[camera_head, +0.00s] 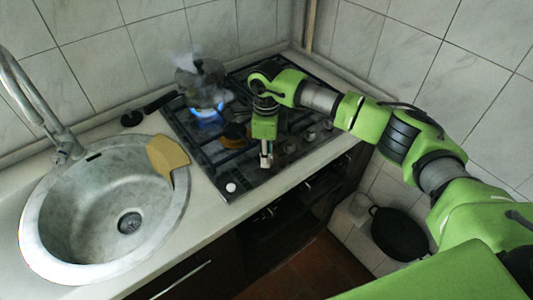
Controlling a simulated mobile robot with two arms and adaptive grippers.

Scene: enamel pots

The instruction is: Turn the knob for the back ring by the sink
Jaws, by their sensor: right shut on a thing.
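The black gas hob (205,160) lies right of the sink. Its back ring by the sink has a blue flame (207,114) burning under a dark pot (203,84) with pale steam above it. My right gripper (266,161) points down at the hob's front row of knobs. It is shut on a knob, which is mostly hidden by the fingers. A white knob (231,187) stands free to its left, and grey knobs (290,147) stand to its right. My left gripper is out of view.
The round sink (45,225) with a tap (45,115) is at the left, with a tan board (167,156) on its rim. A dark pan (400,234) stands low at the right. Tiled walls close off the back and right.

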